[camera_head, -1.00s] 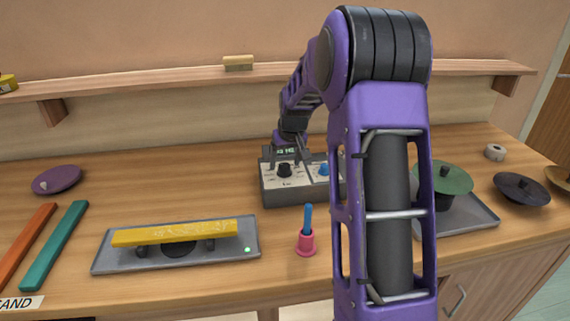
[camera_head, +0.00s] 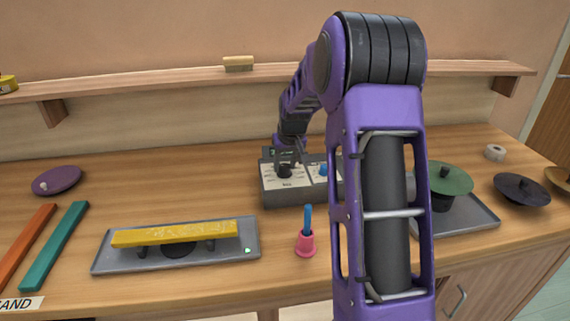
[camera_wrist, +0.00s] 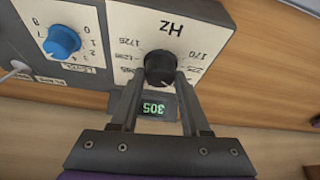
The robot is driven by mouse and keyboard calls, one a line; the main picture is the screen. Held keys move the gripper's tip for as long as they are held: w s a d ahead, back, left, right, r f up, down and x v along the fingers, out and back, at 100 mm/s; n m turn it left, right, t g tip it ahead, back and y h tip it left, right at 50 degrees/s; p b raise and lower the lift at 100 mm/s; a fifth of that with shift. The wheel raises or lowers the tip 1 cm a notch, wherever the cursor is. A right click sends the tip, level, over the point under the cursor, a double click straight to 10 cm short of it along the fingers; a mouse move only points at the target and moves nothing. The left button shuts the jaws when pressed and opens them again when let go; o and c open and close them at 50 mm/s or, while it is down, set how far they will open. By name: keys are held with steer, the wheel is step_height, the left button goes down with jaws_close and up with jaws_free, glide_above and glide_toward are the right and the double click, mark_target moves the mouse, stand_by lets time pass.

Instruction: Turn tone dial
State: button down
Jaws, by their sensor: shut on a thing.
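The tone box (camera_head: 290,198) is a dark grey unit with white panels, standing on the bench in the head view. Its black dial (camera_wrist: 159,68) sits on the panel marked Hz in the wrist view; the dial also shows in the head view (camera_head: 284,171). A small green display (camera_wrist: 153,108) beside the dial reads 305. My gripper (camera_wrist: 160,80) is shut on the black dial, one finger on each side of it. A blue knob (camera_wrist: 62,42) sits on the neighbouring panel, apart from my fingers. My arm hides the right end of the box in the head view.
A pink cup with a blue handle (camera_head: 306,243) stands in front of the box. A yellow bar (camera_head: 175,233) rests on a grey tray (camera_head: 110,262) at front left. A green disc (camera_head: 450,178) stands over another tray at right.

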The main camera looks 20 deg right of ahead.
steer(key=shift+a+m+h, duration=0.2)
steer(key=shift+m+h, duration=0.3)
steer(key=shift+m, duration=0.8)
steer(key=shift+m+g+h+b, duration=0.3)
steer(key=shift+m+g+h, duration=0.15)
steer(key=shift+m, duration=1.05)
steer(key=shift+c, duration=1.9)
jaws_free()
steer(key=p+v, duration=0.1)
steer(key=v, duration=1.6)
steer(key=shift+a+r, duration=0.15)
steer(key=shift+a, duration=0.05)
